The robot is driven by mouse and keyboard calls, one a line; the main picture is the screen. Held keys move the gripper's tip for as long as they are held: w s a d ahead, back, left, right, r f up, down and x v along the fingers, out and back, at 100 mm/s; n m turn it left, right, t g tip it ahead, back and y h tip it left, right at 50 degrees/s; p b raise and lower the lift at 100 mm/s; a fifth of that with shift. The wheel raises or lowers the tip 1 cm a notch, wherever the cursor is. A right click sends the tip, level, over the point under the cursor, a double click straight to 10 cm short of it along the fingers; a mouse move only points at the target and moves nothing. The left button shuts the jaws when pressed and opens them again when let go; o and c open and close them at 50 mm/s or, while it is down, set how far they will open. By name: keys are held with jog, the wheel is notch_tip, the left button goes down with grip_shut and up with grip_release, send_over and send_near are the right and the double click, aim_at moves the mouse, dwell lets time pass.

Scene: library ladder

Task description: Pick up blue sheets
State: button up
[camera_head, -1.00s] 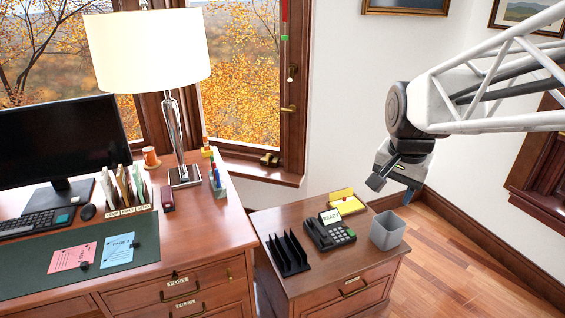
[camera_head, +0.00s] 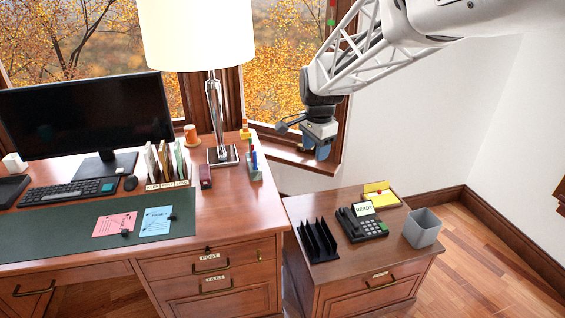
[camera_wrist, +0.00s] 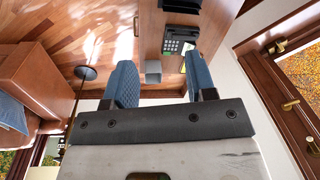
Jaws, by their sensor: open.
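The blue sheets (camera_head: 157,221) lie flat on the dark green desk mat (camera_head: 60,232), to the right of the pink sheets (camera_head: 115,224). My gripper (camera_head: 322,150) is in the air above the low side cabinet, well to the right of the sheets and apart from everything. In the wrist view its two blue padded fingers (camera_wrist: 163,88) are spread with nothing between them. The sheets do not show in the wrist view.
A tall lamp (camera_head: 216,110), a file sorter (camera_head: 168,165) and a pen holder (camera_head: 253,168) stand along the desk's back right. A monitor (camera_head: 85,115) and keyboard (camera_head: 68,193) are at left. The cabinet bears a black rack (camera_head: 318,240), a phone (camera_head: 362,226) and a grey bin (camera_head: 422,228).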

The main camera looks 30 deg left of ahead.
jog(key=s+a+f+m, duration=0.1)
jog(key=a+f, duration=0.2)
jog(key=a, duration=0.5)
jog(key=a+f, duration=0.3)
jog(key=a, duration=0.4)
jog(key=m+g, duration=0.1)
jog(key=m, duration=0.2)
send_over(170, 215)
notch_tip(170, 215, down, 20)
jog(key=shift+a+r+h, duration=0.15)
jog(key=shift+a+h, duration=0.1)
jog(key=shift+h, duration=0.15)
jog(key=shift+f, duration=1.25)
jog(key=shift+d+f, duration=0.1)
jog(key=shift+f, duration=2.5)
